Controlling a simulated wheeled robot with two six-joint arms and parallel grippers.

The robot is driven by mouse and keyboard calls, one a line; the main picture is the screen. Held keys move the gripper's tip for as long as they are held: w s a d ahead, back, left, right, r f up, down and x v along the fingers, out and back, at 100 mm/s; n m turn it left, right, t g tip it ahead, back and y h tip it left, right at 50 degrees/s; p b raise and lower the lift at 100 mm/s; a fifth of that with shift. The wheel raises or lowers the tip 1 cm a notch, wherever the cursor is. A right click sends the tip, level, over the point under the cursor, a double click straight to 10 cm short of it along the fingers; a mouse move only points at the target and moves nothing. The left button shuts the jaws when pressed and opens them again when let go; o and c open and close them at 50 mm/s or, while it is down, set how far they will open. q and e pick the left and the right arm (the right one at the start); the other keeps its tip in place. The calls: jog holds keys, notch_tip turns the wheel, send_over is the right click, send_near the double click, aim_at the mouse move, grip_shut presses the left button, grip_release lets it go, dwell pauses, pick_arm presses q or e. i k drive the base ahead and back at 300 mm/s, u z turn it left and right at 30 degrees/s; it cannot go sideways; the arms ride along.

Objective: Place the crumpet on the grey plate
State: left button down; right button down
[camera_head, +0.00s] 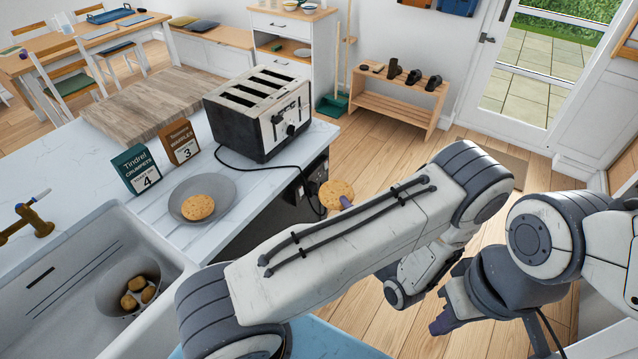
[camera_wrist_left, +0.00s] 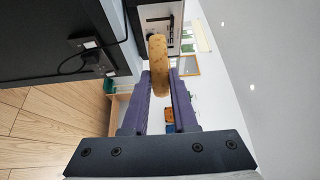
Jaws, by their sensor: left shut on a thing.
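A round golden crumpet (camera_head: 335,193) is pinched at its edge by my left gripper (camera_head: 346,202), over the floor just off the counter's edge. In the left wrist view the crumpet (camera_wrist_left: 158,65) shows edge-on between the purple fingers of my left gripper (camera_wrist_left: 160,95). The grey plate (camera_head: 226,188) lies on the counter to the left, and another crumpet (camera_head: 198,207) rests on it. My right gripper (camera_head: 441,325) is low at the right; its fingertips are bunched and partly hidden, so its opening is unclear.
A four-slot toaster (camera_head: 258,115) with a trailing cord stands behind the plate. Two label cards, Tindrel crumpets (camera_head: 136,169) and a brown one (camera_head: 180,142), stand beside it. A sink (camera_head: 70,285) holds small round items. A wooden board (camera_head: 145,100) lies behind.

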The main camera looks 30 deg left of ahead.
aim_at(214, 191)
jog(key=u, duration=0.35)
jog(key=i, duration=0.3)
jog(key=u, duration=1.3)
